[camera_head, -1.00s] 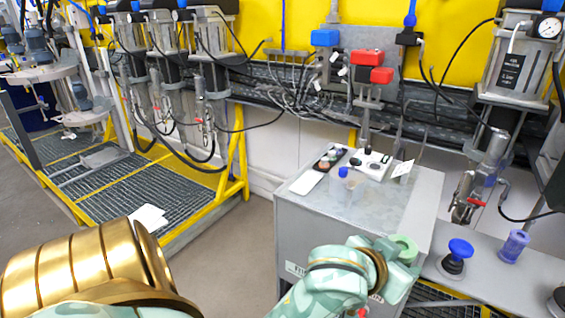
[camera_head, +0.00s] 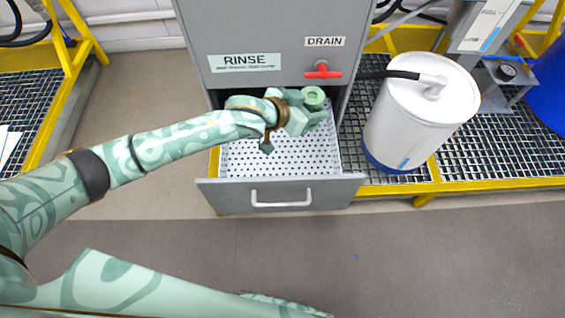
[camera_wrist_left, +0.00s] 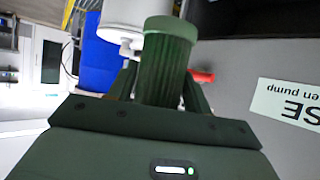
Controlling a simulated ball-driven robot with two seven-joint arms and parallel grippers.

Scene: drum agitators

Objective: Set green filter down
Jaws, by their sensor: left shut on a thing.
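The green filter (camera_head: 313,97) is a ribbed cylinder with a pale green end cap. In the left wrist view the filter (camera_wrist_left: 165,65) stands between the two fingers of my left gripper (camera_wrist_left: 160,85). In the head view my left gripper (camera_head: 308,115) is shut on it and holds it over the back right part of an open drawer. The drawer has a white perforated bottom (camera_head: 270,158). Whether the filter touches the drawer cannot be told. My right gripper is not in view.
The grey cabinet (camera_head: 200,50) bears a RINSE label (camera_head: 244,62) and a red drain valve (camera_head: 322,72) just above the filter. The drawer's front panel has a handle (camera_head: 281,198). A white drum (camera_head: 415,115) stands to the right on a yellow-edged grating.

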